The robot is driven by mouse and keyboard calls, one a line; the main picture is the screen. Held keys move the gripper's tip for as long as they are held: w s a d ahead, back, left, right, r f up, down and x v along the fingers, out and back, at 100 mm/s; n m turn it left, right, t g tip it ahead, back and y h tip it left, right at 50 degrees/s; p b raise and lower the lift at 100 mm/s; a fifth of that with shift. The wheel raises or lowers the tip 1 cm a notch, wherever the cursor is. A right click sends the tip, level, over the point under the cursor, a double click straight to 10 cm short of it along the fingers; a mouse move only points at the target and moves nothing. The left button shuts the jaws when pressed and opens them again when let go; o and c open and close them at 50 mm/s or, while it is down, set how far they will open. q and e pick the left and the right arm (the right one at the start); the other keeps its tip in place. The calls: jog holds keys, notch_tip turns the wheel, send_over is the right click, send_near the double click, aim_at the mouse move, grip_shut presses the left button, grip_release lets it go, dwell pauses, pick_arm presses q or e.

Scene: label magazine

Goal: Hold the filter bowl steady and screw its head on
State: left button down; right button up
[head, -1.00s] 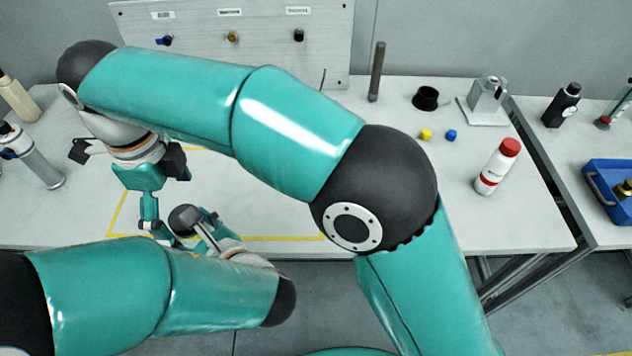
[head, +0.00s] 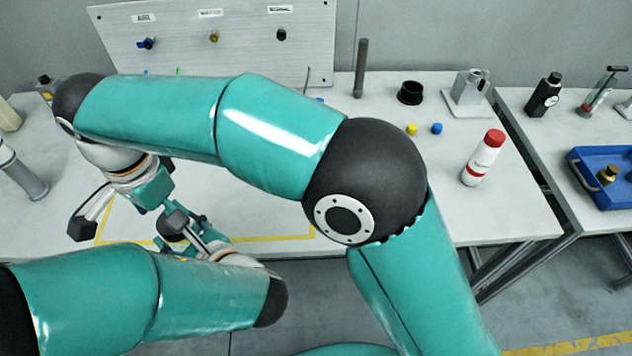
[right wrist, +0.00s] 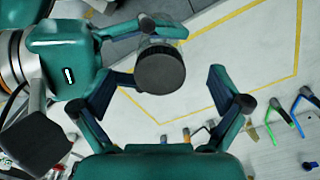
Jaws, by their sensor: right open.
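The clear filter bowl (right wrist: 152,43) shows in the right wrist view, mostly behind a dark round head (right wrist: 160,70) that faces the camera. The head covers the bowl's end; I cannot tell how far it is threaded. My left gripper (right wrist: 142,38) reaches in from the left and is shut on the bowl; one finger shows along its side. My right gripper (right wrist: 172,82) is open, its fingers apart on either side of the head, with visible gaps. In the head view the bowl and the head are largely hidden by my arms and wrists.
A panel with labelled hooks (head: 225,70) stands behind the table. An upright dark rod (head: 361,68), black cup (head: 410,92), metal fixture (head: 468,88), yellow cap (head: 411,129), blue cap (head: 437,128) and red-capped bottle (head: 482,160) stand right. A blue tray (head: 598,193) sits on the side table.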

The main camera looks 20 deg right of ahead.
jog(key=n, duration=0.7)
jog(key=shift+d+n, duration=0.1)
jog(key=shift+n, duration=0.3)
jog(key=n, duration=0.3)
jog(key=shift+n, duration=0.4)
jog(key=n, duration=0.5)
jog(key=shift+d, duration=0.1)
jog(key=r, duration=0.6)
jog(key=shift+w+d+r, duration=0.3)
jog(key=shift+w+r, duration=0.1)
jog(key=w+d+f+m, duration=0.2)
jog(key=d+f+m, duration=0.1)
jog(key=d+f, duration=0.6)
jog(key=w+d+f+m, duration=0.2)
jog(key=d+f, duration=0.8)
jog(key=d, duration=0.7)
jog(key=shift+w+d+m, duration=0.4)
jog(key=shift+s+f, duration=0.1)
